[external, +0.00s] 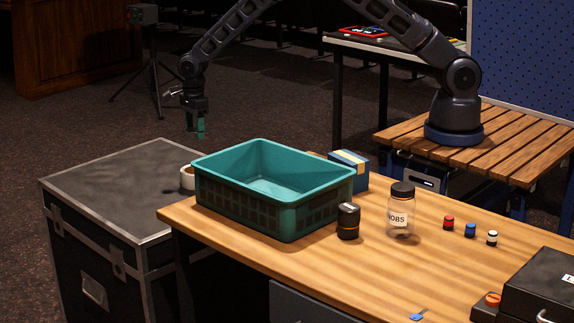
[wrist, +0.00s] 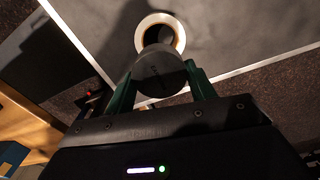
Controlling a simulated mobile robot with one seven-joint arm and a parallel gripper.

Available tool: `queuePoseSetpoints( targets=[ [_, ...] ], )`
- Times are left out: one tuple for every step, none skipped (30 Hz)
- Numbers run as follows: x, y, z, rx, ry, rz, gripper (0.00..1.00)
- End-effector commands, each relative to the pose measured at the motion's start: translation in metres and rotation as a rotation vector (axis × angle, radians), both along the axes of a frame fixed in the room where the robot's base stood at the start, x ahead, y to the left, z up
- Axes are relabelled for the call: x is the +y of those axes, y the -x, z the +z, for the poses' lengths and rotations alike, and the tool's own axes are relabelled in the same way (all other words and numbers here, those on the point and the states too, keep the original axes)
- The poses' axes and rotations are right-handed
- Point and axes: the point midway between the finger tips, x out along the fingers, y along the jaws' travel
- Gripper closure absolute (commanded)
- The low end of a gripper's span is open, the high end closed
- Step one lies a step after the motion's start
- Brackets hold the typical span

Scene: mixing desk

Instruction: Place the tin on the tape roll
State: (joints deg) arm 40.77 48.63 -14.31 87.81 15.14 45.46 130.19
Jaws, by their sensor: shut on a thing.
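My gripper (external: 195,129) is in the air above the flight case, with its green fingers pointing down. It is shut on a round dark grey tin (wrist: 160,74), which sits between the two fingers in the wrist view. In the external view the tin is hard to tell from the fingers. The tape roll (external: 187,178) is a pale ring lying on the case top just left of the teal crate, which hides part of it. In the wrist view the tape roll (wrist: 177,31) lies beyond the tin, with the tin covering its near edge. The tin is above the roll and apart from it.
The flight case (external: 105,190) has a flat, mostly clear top. The tall-walled teal crate (external: 270,212) stands on the wooden desk (external: 285,268) close beside the roll.

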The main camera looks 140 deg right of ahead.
Motion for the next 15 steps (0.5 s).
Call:
queuePoseSetpoints(
  targets=[
    [0.000, 0.001, -0.013, 0.002, -0.001, 0.000, 0.68],
    [0.000, 0.001, -0.019, 0.002, -0.001, 0.000, 0.68],
    [0.000, 0.001, -0.027, 0.002, -0.002, 0.000, 0.68],
    [0.000, 0.001, -0.033, 0.002, -0.001, 0.001, 0.68],
    [0.000, 0.001, -0.038, 0.001, 0.000, 0.000, 0.68],
    [0.000, 0.001, -0.044, 0.001, 0.000, 0.000, 0.68],
    [0.000, 0.000, -0.048, 0.001, -0.001, 0.000, 0.68],
    [0.000, 0.000, -0.052, 0.001, -0.001, 0.000, 0.68],
    [0.000, 0.000, -0.056, 0.000, 0.000, 0.000, 0.68],
    [0.000, 0.000, -0.058, 0.000, 0.000, 0.000, 0.68],
    [0.000, 0.000, -0.059, 0.000, 0.001, 0.000, 0.68],
    [-0.001, 0.000, -0.061, 0.000, 0.001, 0.000, 0.68],
    [-0.001, 0.000, -0.062, 0.000, 0.001, 0.000, 0.68],
    [-0.001, 0.000, -0.063, 0.000, 0.001, 0.000, 0.68],
    [-0.001, 0.000, -0.065, 0.000, 0.001, 0.000, 0.68]
  ],
)
